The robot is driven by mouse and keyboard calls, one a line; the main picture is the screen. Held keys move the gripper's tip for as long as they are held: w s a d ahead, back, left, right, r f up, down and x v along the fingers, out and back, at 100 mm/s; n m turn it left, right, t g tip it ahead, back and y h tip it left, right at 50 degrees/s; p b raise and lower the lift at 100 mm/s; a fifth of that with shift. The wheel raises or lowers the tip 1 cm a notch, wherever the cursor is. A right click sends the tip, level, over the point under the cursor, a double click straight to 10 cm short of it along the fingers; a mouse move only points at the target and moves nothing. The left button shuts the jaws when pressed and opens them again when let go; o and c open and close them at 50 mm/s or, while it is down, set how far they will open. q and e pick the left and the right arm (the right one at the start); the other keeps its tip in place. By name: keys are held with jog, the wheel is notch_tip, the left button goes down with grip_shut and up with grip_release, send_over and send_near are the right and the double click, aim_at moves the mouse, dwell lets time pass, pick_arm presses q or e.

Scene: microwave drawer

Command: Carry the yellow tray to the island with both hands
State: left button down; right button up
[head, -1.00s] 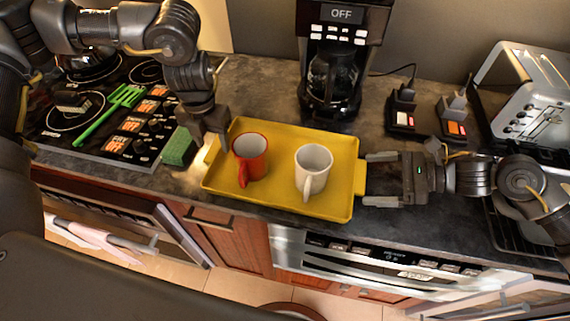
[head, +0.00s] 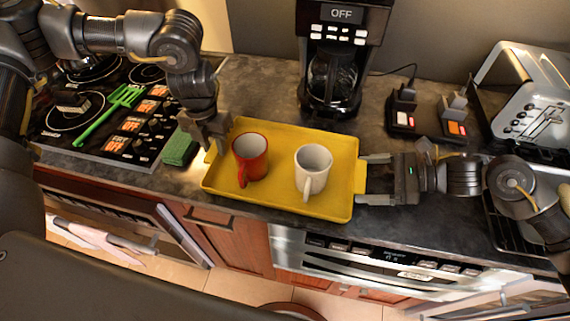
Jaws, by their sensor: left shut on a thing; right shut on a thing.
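The yellow tray (head: 275,195) is on the dark counter in front of the coffee maker, its front edge near the counter's front edge. A red mug (head: 250,160) and a white mug (head: 313,170) stand upright in it. My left gripper (head: 211,146) is at the tray's left end, shut on its left handle, which the fingers partly hide. My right gripper (head: 364,181) is at the right end, shut on the right handle. I cannot tell whether the tray is lifted off the counter.
A black coffee maker (head: 335,75) stands behind the tray. A stove (head: 85,115) with a green spatula (head: 105,112) and a green sponge (head: 180,148) are to the left. A metal toaster (head: 525,95) stands at the right. An oven front (head: 390,265) is below the counter.

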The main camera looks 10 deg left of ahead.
pick_arm(q)
jog(key=shift+r, duration=0.1)
pick_arm(e)
jog(key=shift+r, duration=0.15)
pick_arm(q)
jog(key=shift+w+r+p, duration=0.1)
jog(key=shift+r+p, duration=0.3)
jog(key=shift+p, duration=0.1)
pick_arm(e)
jog(key=shift+w+r, duration=0.1)
jog(key=shift+r, duration=0.3)
pick_arm(q)
notch_tip(320, 180, up, 4)
jog(key=p, duration=0.4)
jog(key=shift+r, duration=0.1)
pick_arm(e)
notch_tip(320, 180, up, 4)
jog(key=shift+r, duration=0.1)
pick_arm(q)
jog(key=shift+a, duration=0.1)
